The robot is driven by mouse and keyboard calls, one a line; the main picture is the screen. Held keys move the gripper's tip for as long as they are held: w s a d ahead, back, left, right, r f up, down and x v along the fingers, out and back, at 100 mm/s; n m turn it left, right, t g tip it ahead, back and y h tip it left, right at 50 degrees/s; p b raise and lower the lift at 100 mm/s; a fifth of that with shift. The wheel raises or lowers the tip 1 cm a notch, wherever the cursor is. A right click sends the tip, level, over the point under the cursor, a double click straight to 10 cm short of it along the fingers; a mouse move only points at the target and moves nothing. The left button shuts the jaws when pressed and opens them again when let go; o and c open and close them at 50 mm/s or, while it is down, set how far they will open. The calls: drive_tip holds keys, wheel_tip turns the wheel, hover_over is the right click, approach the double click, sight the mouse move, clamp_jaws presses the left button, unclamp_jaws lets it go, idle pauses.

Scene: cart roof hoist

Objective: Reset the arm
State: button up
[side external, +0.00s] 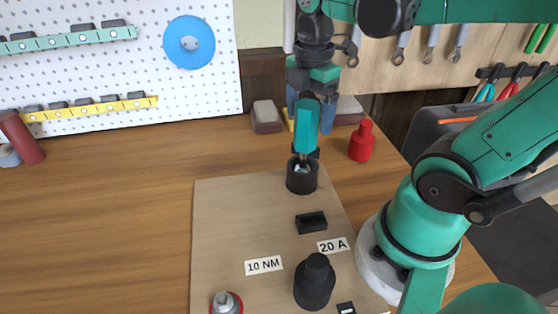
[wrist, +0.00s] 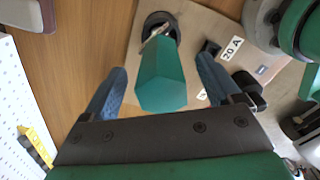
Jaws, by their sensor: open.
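My gripper (wrist: 160,95) is open in the wrist view, with its two blue fingers apart on either side of a teal faceted handle (wrist: 163,78). In the side view the handle (side external: 306,118) stands upright, its lower end in a black round holder (side external: 302,176) on the light board. My gripper (side external: 311,117) is around or just behind the handle there. In the wrist view a gap shows between each finger and the handle. The holder (wrist: 158,24) is partly hidden by the handle.
The light board (side external: 225,215) carries a black block (side external: 311,222), a black knob (side external: 315,282), a red-based part (side external: 226,304) and labels "10 NM" (side external: 264,265) and "20 A" (side external: 333,246). A red bottle-shaped piece (side external: 362,142) stands behind right.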

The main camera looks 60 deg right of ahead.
idle(0.4)
drive_tip(key=shift+f, duration=0.65)
drive_tip(key=shift+r, duration=4.95)
